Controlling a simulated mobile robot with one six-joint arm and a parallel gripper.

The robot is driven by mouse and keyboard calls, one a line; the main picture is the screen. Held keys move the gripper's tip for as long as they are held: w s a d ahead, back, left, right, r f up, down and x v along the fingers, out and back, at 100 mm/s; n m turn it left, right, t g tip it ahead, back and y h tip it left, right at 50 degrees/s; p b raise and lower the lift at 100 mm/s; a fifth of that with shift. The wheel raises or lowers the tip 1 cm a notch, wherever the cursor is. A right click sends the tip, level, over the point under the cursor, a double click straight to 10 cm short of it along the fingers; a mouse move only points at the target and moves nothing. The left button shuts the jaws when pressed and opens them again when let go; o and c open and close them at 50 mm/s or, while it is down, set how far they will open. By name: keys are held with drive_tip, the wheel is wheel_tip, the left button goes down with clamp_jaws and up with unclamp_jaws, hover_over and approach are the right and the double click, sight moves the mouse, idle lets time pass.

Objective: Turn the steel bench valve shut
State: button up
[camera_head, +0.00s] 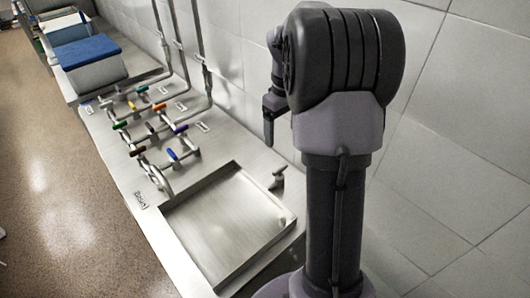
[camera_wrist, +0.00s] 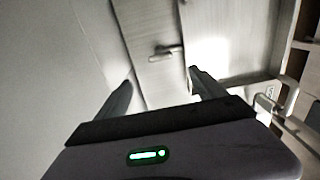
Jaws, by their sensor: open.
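The steel bench valve (camera_head: 278,178) is a small bare-metal fitting on the bench, just right of the sunken tray. In the wrist view its lever (camera_wrist: 166,50) lies roughly crosswise, beyond and between my fingertips. My gripper (camera_wrist: 160,80) is open and empty, with a finger on each side. In the head view my gripper (camera_head: 270,118) hangs above and behind the valve, partly hidden by my own arm. It appears apart from the valve. The lever's exact angle is hard to read in the head view.
A shallow steel basin (camera_head: 188,196) is left of the valve. Several pipe valves with coloured handles (camera_head: 151,128) stand farther along the bench. A blue-topped box (camera_head: 88,52) is at the far end. The tiled wall (camera_head: 450,120) runs close along the right. The brown floor (camera_head: 45,180) is clear.

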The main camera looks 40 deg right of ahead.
sight(280, 167)
wheel_tip(280, 167, down, 15)
drive_tip(key=b, duration=0.5)
drive_tip(key=shift+r, duration=0.15)
